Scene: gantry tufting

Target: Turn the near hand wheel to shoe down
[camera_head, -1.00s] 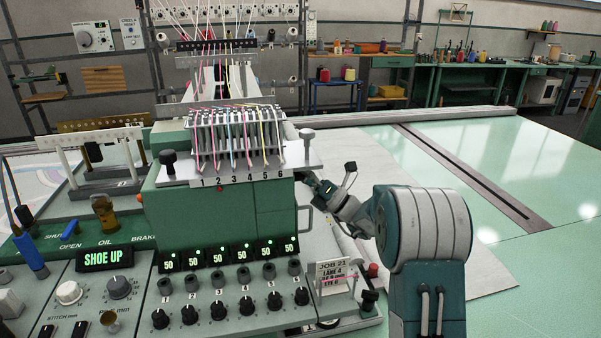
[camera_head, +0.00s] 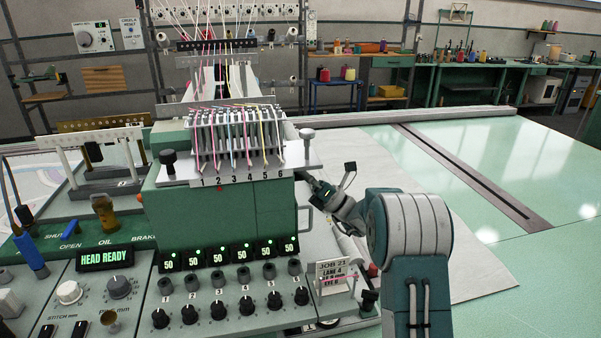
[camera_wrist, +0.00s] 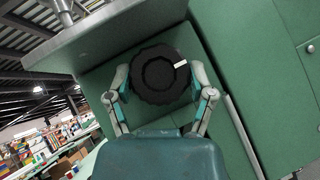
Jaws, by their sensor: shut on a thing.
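The near hand wheel (camera_wrist: 160,75) is a black, scalloped knob with a white mark on its right side, seen in the wrist view in front of a green housing panel. My gripper (camera_wrist: 161,88) is shut on it, with one finger on each side of its rim. In the head view my gripper (camera_head: 320,190) reaches to the right side of the green machine head (camera_head: 215,220), and the wheel is hidden there. The display (camera_head: 105,258) on the console reads HEAD READY.
A job card (camera_head: 331,278) stands on the console's right corner, below my arm. Threaded needles (camera_head: 235,140) and a metal plate sit on top of the head. The pale green table (camera_head: 470,180) to the right is largely clear, with a dark rail across it.

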